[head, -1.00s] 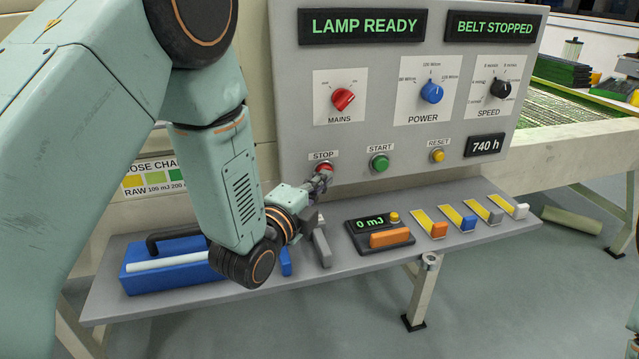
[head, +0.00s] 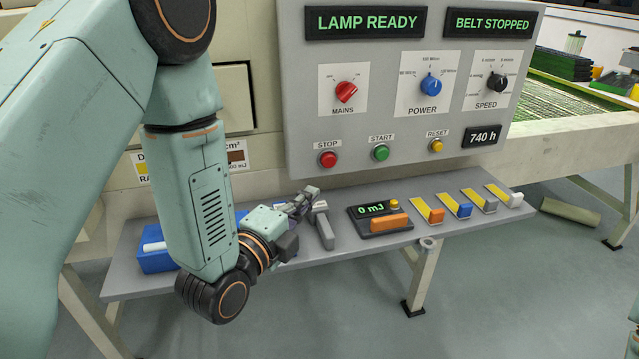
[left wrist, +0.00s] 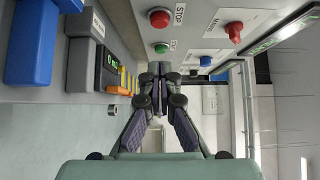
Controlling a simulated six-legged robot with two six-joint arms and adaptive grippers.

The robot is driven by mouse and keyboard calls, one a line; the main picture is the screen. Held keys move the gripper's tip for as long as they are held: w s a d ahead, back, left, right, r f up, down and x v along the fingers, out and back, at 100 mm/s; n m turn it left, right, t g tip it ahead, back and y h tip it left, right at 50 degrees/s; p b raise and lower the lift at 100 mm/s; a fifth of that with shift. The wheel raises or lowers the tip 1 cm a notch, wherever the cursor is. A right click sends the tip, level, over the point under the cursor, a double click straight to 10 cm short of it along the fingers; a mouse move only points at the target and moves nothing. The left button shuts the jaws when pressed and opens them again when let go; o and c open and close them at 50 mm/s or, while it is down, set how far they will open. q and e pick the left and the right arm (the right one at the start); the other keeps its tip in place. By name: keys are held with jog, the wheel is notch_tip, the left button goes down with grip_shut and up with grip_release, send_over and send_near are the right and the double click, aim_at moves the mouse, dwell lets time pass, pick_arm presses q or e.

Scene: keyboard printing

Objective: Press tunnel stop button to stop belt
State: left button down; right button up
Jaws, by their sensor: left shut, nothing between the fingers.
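The red STOP button (head: 328,159) is on the lower left of the grey control panel (head: 300,110). In the left wrist view the red STOP button (left wrist: 160,19) is at the top, beyond the fingers. The display reading BELT STOPPED (head: 492,23) is lit green at the panel's upper right. My left gripper (head: 310,192) is shut and empty, below and a little left of the button and apart from it. In the left wrist view the closed fingertips (left wrist: 160,70) are at the middle. My right gripper is out of view.
The green START button (head: 381,153) and yellow RESET button (head: 437,146) sit right of STOP. On the shelf (head: 350,258) are a grey-handled tool (head: 322,228), a 0 mJ meter (head: 372,218), several coloured blocks and a blue case (head: 155,262) partly behind my arm.

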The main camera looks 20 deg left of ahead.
pick_arm(q)
jog(key=shift+v, duration=1)
jog(key=shift+d, duration=0.1)
jog(key=shift+s, duration=0.15)
